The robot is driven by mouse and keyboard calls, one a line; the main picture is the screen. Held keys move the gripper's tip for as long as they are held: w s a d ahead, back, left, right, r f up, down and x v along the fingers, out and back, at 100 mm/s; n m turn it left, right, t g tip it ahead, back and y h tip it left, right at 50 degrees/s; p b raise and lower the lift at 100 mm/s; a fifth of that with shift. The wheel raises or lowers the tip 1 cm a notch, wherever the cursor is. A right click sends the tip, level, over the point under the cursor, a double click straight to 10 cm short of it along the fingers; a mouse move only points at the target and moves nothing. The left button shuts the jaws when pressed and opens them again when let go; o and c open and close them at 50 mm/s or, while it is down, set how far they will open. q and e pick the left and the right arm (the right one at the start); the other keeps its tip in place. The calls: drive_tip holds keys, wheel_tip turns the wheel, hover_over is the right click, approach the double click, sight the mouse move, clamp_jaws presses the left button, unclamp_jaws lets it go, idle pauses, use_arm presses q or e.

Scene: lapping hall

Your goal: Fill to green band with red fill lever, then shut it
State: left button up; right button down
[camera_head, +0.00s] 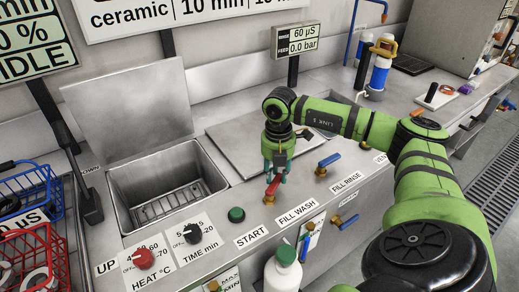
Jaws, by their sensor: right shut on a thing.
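The red fill lever (273,186) sits on a brass valve on the front panel, just above the FILL WASH label (297,212). My right gripper (274,176) reaches down from above and is shut on this red lever. The open wash tank (167,180) is to the left, with its lid raised and a wire rack inside; I cannot make out a water level in it. A MAX/MIN label (226,281) is cut off by the bottom edge, and I cannot clearly make out a green band. My left gripper is not in view.
Blue-handled valves (329,160) sit right of the red lever. A green START button (236,214), a red heat knob (144,258) and a black time knob (192,233) are on the panel. A white bottle (283,271) stands in front; blue (30,182) and red baskets (36,255) are left.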

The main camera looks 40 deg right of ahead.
drive_tip(key=shift+w+a+n, duration=0.2)
drive_tip(key=shift+w+n, duration=0.1)
drive_tip(key=shift+n, duration=0.3)
drive_tip(key=c, duration=0.9)
unclamp_jaws()
wheel_tip(320, 180, up, 12)
drive_tip(key=shift+r, duration=0.1)
